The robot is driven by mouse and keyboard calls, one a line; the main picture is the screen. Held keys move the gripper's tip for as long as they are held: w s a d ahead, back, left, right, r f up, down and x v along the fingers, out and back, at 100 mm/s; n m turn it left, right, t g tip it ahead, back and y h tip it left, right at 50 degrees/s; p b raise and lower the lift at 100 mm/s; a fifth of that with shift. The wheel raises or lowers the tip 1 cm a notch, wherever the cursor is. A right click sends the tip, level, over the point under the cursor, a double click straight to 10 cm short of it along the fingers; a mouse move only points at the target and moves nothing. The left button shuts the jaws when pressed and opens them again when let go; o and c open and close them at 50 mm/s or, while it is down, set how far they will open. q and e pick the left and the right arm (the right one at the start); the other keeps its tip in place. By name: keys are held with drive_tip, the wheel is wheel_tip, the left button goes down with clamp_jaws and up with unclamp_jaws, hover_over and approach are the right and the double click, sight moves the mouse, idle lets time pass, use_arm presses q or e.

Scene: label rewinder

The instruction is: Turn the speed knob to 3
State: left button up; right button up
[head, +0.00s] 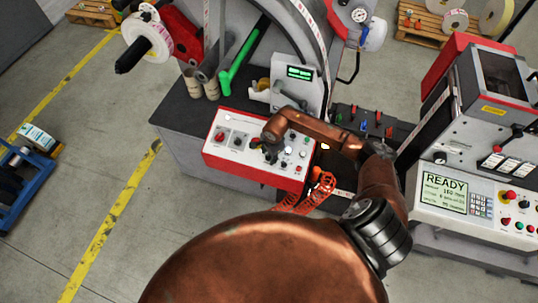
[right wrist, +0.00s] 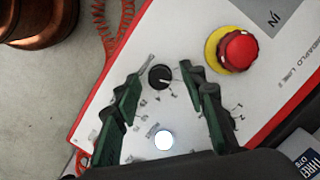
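The black knob (right wrist: 160,77) sits on the white face of a red-edged control panel (right wrist: 105,125) in the right wrist view. It has a pale pointer line and small marks around it, too small to read. My right gripper (right wrist: 166,70) is open, its two dark green fingers on either side of the knob with a visible gap on each side. In the head view my right gripper (head: 271,155) is over the middle of the panel (head: 215,158) and hides part of it. My left gripper is not in view.
In the right wrist view a red mushroom button (right wrist: 240,50) on a yellow ring stands right of the knob, and a lit white button (right wrist: 164,140) lies below it. An orange coiled cable (head: 316,190) hangs near the panel. A machine with a READY screen (head: 444,193) stands at right.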

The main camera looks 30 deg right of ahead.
clamp_jaws()
idle(0.5)
drive_tip(key=shift+m, duration=0.3)
drive_tip(key=m+b, duration=0.2)
drive_tip(key=m, duration=0.1)
drive_tip(key=shift+f+t, duration=0.1)
drive_tip(key=shift+t, duration=0.3)
drive_tip(key=shift+m+t+b, duration=0.4)
drive_tip(key=shift+m+b, duration=0.3)
drive_tip(key=shift+m, duration=1.3)
drive_tip(key=shift+h, duration=0.3)
